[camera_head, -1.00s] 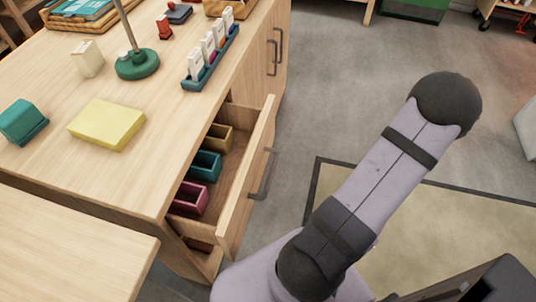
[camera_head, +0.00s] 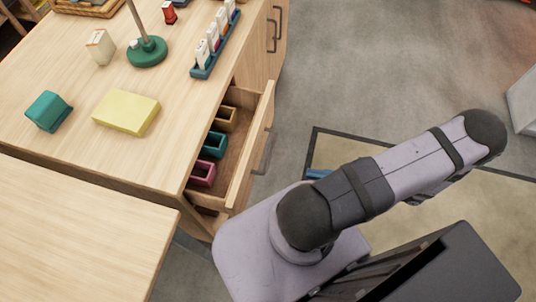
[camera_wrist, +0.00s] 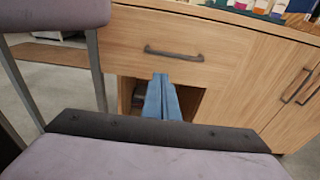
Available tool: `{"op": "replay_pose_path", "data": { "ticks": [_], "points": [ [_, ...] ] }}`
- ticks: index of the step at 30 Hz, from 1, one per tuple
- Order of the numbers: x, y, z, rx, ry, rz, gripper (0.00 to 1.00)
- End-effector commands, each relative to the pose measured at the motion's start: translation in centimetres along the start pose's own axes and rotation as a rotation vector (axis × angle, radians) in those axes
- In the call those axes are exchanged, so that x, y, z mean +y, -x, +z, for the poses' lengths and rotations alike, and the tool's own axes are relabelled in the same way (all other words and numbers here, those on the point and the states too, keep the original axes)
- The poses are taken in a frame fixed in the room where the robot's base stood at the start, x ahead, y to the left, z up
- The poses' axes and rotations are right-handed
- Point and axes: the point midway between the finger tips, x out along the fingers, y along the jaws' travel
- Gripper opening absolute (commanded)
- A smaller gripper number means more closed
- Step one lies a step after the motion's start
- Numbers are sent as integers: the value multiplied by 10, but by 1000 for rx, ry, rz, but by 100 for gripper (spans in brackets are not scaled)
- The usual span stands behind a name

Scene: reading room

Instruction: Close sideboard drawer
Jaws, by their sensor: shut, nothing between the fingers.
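The sideboard drawer (camera_head: 252,150) stands pulled out of the wooden sideboard (camera_head: 168,150). Inside it are a tan bin (camera_head: 226,119), a teal bin (camera_head: 214,146) and a pink bin (camera_head: 203,174). Its dark bar handle (camera_head: 264,153) is on the front face. In the wrist view the drawer front (camera_wrist: 215,45) faces me, with the handle (camera_wrist: 173,53) across its middle. My gripper (camera_wrist: 161,80) has blue fingers that are shut and empty. They appear below the handle in that picture, over a dark opening (camera_wrist: 190,98) under the drawer; I see no contact with the drawer.
A yellow block (camera_head: 126,112), a teal box (camera_head: 48,111), a green lamp base (camera_head: 147,51) and a card rack (camera_head: 216,42) stand on the sideboard. Another wooden tabletop (camera_head: 75,240) is at lower left. Grey floor (camera_head: 380,70) lies open right of the drawer.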

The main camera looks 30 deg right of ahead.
Motion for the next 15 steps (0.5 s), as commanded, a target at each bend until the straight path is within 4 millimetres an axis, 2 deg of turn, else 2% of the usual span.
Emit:
{"op": "replay_pose_path", "data": {
  "ticks": [3,6,15],
  "points": [
    [-4,0,20,-77,-4,-17,0],
    [-4,1,27,-106,-5,-16,0],
    [-4,-7,30,-112,-7,-13,0]
  ]
}}
